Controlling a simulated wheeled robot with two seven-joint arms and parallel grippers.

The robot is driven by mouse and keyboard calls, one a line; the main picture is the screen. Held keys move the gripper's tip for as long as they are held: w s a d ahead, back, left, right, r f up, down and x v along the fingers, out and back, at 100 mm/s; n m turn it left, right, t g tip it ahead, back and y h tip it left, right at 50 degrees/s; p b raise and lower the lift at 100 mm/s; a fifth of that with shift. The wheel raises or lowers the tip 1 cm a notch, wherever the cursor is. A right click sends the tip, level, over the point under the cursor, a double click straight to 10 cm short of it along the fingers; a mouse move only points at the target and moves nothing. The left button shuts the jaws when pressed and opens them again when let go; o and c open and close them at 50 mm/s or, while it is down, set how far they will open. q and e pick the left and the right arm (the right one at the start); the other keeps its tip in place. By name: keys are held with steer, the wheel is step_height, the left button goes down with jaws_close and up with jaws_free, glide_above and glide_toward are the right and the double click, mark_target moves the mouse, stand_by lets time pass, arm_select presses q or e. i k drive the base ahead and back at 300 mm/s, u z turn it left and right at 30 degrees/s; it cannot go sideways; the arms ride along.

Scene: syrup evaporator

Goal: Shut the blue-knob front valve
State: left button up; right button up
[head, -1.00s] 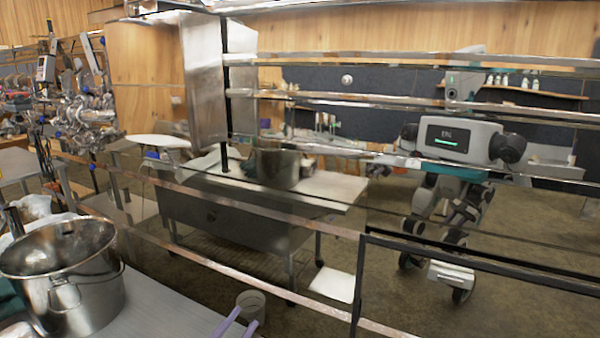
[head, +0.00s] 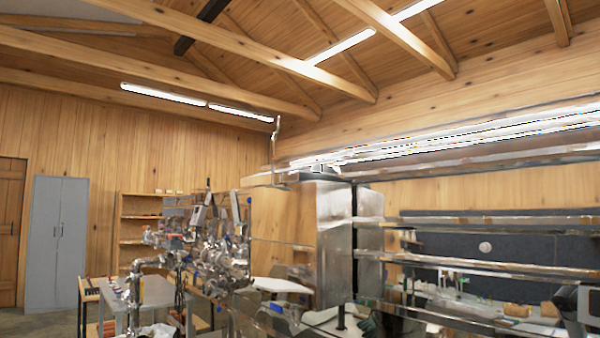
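A dense cluster of shiny metal pipes and valves (head: 212,255) stands left of the middle in the head view. Small blue spots that look like knobs show on it, one near its right side (head: 249,201) and one low at its front right (head: 276,307). They are too small to tell which one is the front valve or whether it is open or shut. Neither of my grippers is in view.
A large steel hood or cabinet (head: 333,240) stands right of the pipes, with long metal rails (head: 480,223) crossing the right side. A grey locker (head: 56,240) and wooden shelves (head: 135,232) stand by the left wall. Wooden beams and lit lamps are overhead.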

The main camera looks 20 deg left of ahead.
mark_target(193, 260)
steer(key=u, duration=1.3)
steer(key=k, duration=1)
steer(key=u, duration=1.15)
steer(key=i, duration=7.85)
